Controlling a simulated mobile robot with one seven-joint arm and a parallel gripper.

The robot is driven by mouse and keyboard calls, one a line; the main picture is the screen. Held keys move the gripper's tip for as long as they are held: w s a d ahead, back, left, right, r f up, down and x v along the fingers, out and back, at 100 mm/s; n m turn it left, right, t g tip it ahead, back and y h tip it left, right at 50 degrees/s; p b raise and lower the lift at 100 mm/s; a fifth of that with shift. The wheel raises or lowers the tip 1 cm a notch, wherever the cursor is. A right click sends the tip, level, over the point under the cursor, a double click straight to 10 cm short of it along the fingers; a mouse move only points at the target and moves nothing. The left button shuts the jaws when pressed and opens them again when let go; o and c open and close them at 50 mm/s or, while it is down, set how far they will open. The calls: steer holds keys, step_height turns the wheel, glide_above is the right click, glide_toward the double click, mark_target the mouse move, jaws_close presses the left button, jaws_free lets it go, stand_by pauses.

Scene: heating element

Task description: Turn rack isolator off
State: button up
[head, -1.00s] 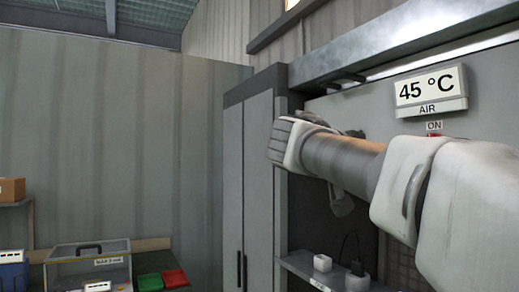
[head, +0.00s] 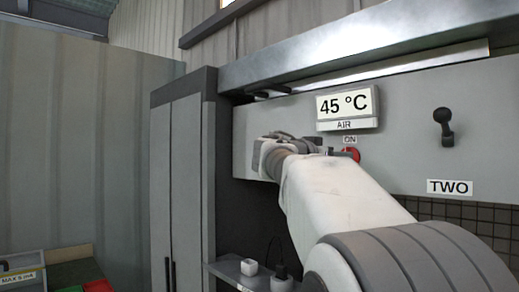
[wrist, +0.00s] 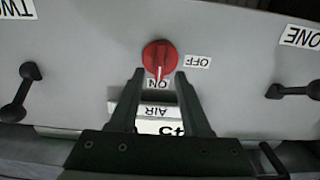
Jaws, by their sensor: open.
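The red isolator knob (wrist: 160,56) is on the grey panel (wrist: 90,70). Its white pointer is toward the ON label (wrist: 158,84); the OFF label (wrist: 198,62) is to the side. My gripper (wrist: 160,73) is open and empty, its two fingertips apart on either side of the knob's lower part in the wrist picture. I cannot tell whether they touch it. In the head view the knob (head: 352,154) is partly hidden by my arm, and my gripper (head: 328,150) is just left of it.
A 45 °C AIR display (head: 346,104) is above the knob. A black lever (head: 445,126) above the TWO label (head: 450,187) is to the right. Another black lever (wrist: 293,90) is near the ONE label (wrist: 301,37). A shelf (head: 225,270) with small items is below.

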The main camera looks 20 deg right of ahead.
steer(key=shift+p+x, duration=0.35)
steer(key=shift+x, duration=1.2)
jaws_close()
